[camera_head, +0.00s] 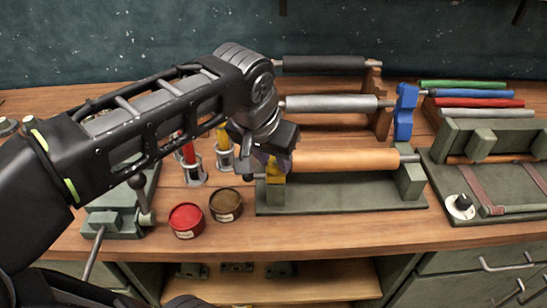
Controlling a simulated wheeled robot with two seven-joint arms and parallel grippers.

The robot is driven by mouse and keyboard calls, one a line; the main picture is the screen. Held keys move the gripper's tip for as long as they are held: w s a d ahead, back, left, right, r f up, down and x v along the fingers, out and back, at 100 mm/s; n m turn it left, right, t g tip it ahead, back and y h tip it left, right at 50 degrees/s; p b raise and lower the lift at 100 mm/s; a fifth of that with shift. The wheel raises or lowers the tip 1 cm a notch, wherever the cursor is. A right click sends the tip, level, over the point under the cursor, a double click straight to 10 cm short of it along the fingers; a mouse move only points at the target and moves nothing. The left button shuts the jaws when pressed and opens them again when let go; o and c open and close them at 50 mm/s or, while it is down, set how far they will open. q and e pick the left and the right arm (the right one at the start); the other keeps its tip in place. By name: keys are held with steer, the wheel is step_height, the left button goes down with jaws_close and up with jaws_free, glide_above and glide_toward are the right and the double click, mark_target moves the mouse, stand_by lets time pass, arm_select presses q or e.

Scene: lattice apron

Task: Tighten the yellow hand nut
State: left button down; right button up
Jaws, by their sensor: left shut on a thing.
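The yellow hand nut (275,177) is at the left end of a copper-coloured roller (345,159), which lies level on a green stand (340,196). My left gripper (272,157) reaches down over the nut from the upper left. It is shut on the nut, and its fingers and wrist hide the nut's upper part. A small purple patch shows beside the fingers; I cannot tell what it belongs to. How tightly the nut sits cannot be seen. My right gripper is not in view.
Red (186,219) and brown (226,204) tins stand left of the stand. Behind are black (324,62) and silver (332,103) rollers on a wooden rack, and a blue clamp-like piece (405,112). A green fixture with straps (490,185) stands right. The bench's front strip is clear.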

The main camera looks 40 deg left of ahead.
arm_select(q)
steer(key=shift+a+m+h+b, duration=0.1)
steer(key=shift+m+h+b, duration=0.35)
steer(key=shift+m, duration=1.15)
steer(key=c, duration=1)
jaws_free()
steer(key=shift+c, duration=0.2)
steer(key=v, duration=0.7)
steer(key=shift+s+r, duration=0.2)
steer(key=shift+r, duration=0.15)
steer(key=shift+a, duration=0.1)
